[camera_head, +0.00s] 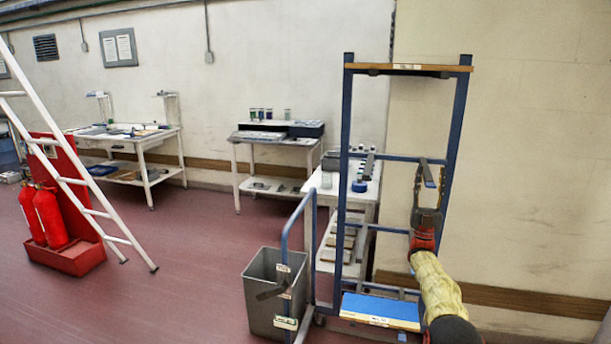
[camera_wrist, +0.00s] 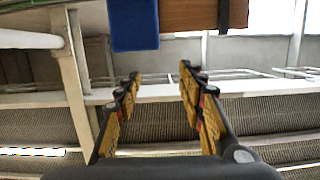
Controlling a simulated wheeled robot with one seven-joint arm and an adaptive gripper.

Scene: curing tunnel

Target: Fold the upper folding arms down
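A blue rack (camera_head: 346,190) with two tall uprights stands at right in the head view. A crossbar (camera_head: 398,158) runs between the uprights at upper middle height. A short blue piece (camera_head: 428,174), seemingly the end of the right upper folding arm, shows at the gripper's fingertips. A grey piece (camera_head: 369,163) near the left upright may be the left upper arm; I cannot tell its fold clearly. My gripper (camera_head: 430,166) points up and is open. In the wrist view its fingers (camera_wrist: 160,78) are apart with nothing between them; a blue block (camera_wrist: 134,24) shows beyond them.
A wooden top board (camera_head: 408,68) spans the rack; a blue and wood board (camera_head: 380,307) lies at its base. A grey bin (camera_head: 275,306) and blue handle stand left of it. A white table (camera_head: 345,188) is behind. Open red floor lies to the left.

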